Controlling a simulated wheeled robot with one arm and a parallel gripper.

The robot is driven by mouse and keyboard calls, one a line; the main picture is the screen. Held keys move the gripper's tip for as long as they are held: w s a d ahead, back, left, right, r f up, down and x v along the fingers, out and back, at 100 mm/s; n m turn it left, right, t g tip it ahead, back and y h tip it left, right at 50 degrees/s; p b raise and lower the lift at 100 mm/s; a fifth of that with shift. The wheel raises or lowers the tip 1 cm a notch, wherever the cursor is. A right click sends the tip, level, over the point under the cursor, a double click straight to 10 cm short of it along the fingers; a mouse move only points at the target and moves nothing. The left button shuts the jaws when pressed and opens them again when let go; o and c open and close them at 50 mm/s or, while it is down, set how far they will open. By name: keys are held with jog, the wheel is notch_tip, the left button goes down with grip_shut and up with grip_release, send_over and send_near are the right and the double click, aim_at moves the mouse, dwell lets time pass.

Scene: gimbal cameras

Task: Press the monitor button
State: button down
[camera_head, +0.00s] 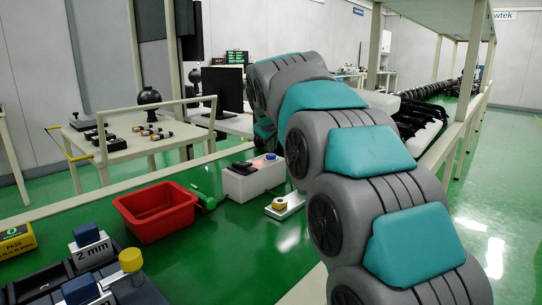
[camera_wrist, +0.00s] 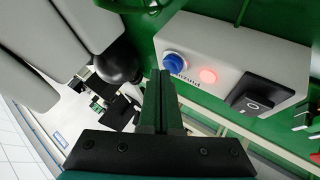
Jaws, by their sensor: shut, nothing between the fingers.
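A white box (camera_head: 250,184) stands on the green table in the head view. A blue button (camera_head: 271,156), a glowing red light and a black switch (camera_head: 243,168) are on its top. In the wrist view, the box (camera_wrist: 215,50) carries the blue button (camera_wrist: 175,62), the red light (camera_wrist: 208,76) and the black rocker switch (camera_wrist: 263,94). My gripper (camera_wrist: 161,74) is shut and empty; its fingertips appear just below the blue button in the picture. I cannot tell whether they touch. A black monitor (camera_head: 222,88) stands behind. My arm hides the gripper in the head view.
A red bin (camera_head: 156,210) and a green-handled tool (camera_head: 203,197) lie left of the box. Blocks marked "2 mm" (camera_head: 90,247) are at lower left.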

aim_at(272, 156)
jog(key=shift+f, duration=0.45)
jog(key=shift+r, duration=0.15)
dwell(0.4)
jog(key=shift+r+p, duration=0.55)
jog(key=shift+r, duration=0.2)
jog(key=shift+r+p, duration=1.1)
jog(key=shift+r, duration=1.4)
